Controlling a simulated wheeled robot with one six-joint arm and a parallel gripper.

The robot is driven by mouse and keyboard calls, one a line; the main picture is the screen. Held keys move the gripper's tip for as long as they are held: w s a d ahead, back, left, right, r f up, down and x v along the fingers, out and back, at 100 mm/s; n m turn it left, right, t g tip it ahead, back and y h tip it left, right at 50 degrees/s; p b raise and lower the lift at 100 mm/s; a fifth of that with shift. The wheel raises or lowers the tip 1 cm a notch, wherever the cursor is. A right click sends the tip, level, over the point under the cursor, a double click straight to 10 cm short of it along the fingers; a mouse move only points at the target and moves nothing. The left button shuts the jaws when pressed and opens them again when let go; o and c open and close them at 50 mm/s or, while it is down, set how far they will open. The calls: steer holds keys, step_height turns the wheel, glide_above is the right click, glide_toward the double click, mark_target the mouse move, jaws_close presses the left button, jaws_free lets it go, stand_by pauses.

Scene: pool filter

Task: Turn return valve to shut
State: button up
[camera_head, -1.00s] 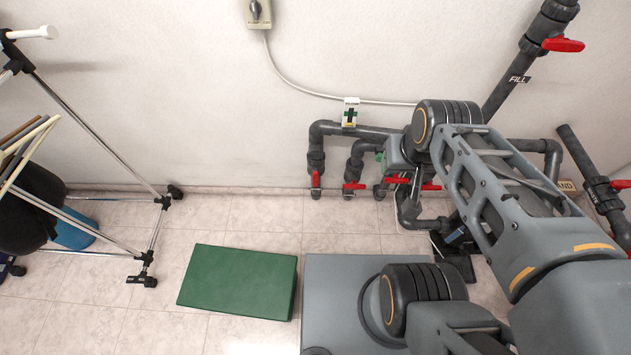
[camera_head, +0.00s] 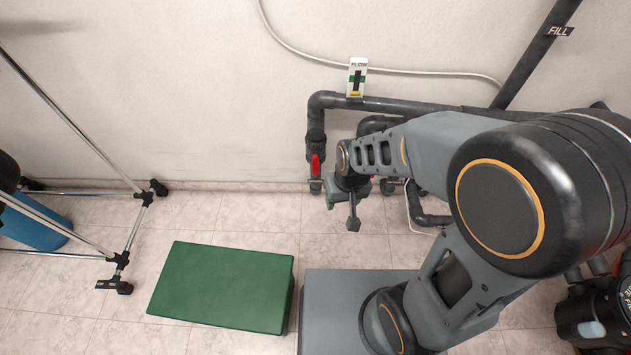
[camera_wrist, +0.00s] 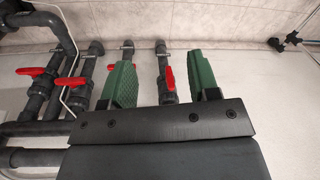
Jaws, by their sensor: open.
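No label reading "return" shows, so I cannot tell by name which valve it is. The leftmost red-handled valve (camera_head: 315,165) in the head view sits on a dark vertical pipe, its handle in line with the pipe. In the wrist view a red handle (camera_wrist: 169,78), also along its pipe, shows between my green fingers. My gripper (camera_wrist: 160,72) is open and empty, with no contact visible. In the head view my gripper (camera_head: 342,208) hangs right of the leftmost valve and lower in the picture. My arm hides most of the other valves there.
Other red handles (camera_wrist: 70,81) (camera_wrist: 30,71) stand beside it in the wrist view. A flow gauge (camera_head: 357,77) is on the horizontal pipe (camera_head: 420,106). A green block (camera_head: 222,287) lies on the floor. A metal rack (camera_head: 75,115) stands left. The floor between is clear.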

steer(key=w+a+f+t+b, duration=0.1)
steer(key=a+f+b, duration=0.15)
steer(key=f, duration=0.55)
steer(key=w+a+f+t+b, duration=0.1)
steer(key=w+a+f+b, duration=0.1)
steer(key=f+b, duration=0.35)
steer(key=w+a+f+t+b, duration=0.1)
steer(key=a+f+b, duration=0.1)
steer(key=f, duration=0.8)
steer(key=m+t+h+b, duration=0.1)
steer(key=m+t+b, duration=0.35)
steer(key=t, duration=1.05)
glide_toward(315, 168)
steer(key=shift+n, duration=0.85)
steer(key=w+b, duration=0.5)
steer(key=w, duration=0.6)
steer(key=shift+w+r, duration=0.1)
steer(key=c, duration=0.9)
